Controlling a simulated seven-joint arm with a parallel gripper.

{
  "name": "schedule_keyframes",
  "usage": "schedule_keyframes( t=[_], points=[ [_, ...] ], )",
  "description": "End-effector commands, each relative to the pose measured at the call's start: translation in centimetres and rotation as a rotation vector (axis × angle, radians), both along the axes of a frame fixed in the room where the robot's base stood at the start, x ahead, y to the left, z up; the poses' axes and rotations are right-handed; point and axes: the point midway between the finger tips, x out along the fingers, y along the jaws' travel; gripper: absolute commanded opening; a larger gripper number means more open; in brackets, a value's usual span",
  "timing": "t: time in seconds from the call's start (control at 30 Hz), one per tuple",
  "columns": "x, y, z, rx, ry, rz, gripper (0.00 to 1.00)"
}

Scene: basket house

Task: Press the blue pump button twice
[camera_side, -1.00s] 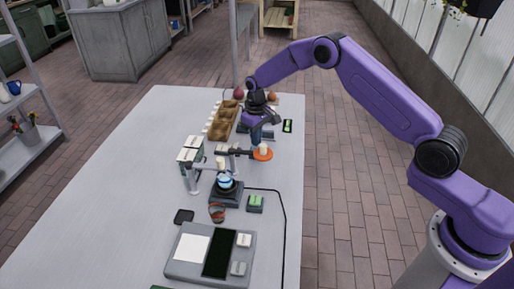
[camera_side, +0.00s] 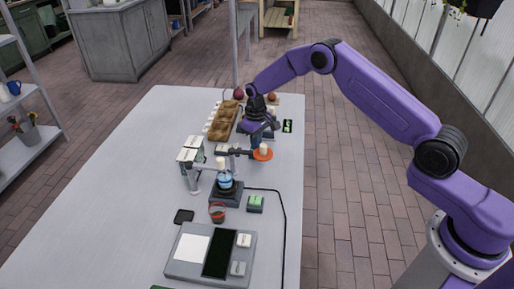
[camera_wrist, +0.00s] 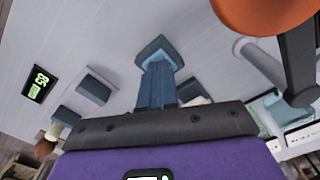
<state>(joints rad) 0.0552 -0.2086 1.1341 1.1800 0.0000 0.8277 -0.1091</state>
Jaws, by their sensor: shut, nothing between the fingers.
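My gripper (camera_side: 255,140) is shut and empty, pointing down over the far part of the table, close behind the orange disc. In the wrist view its blue-grey fingers (camera_wrist: 157,85) show together in the middle. A blue pad-like shape (camera_wrist: 158,50) shows at their far end; I cannot tell whether it is the fingertips or the pump button. A separate blue-grey block (camera_wrist: 95,86) lies left of the fingers. A small black display with green digits (camera_wrist: 39,83) is farther left; it also shows in the side view (camera_side: 288,126). Contact with any button cannot be made out.
The orange disc (camera_side: 263,154) sits on a stand close to my gripper. A glass with blue liquid (camera_side: 225,181) stands on a dark base nearer the camera. A brown tray (camera_side: 226,120) lies left of my gripper. The left table area (camera_side: 110,190) is clear.

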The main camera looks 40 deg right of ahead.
Motion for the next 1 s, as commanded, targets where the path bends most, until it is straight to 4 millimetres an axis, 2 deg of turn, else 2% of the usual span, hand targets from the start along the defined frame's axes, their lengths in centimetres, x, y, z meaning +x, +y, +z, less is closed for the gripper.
schedule_keyframes(
  t=[0.27, 0.67, 1.0],
  points=[
    [0.0, 0.0, 0.3, 0.0, 0.0, 0.0, 0.0],
    [0.0, 0.0, 2.2, 0.0, -0.001, 0.0, 0.0],
    [0.0, 0.0, 2.2, 0.0, 0.0, 0.0, 0.0]
  ],
)
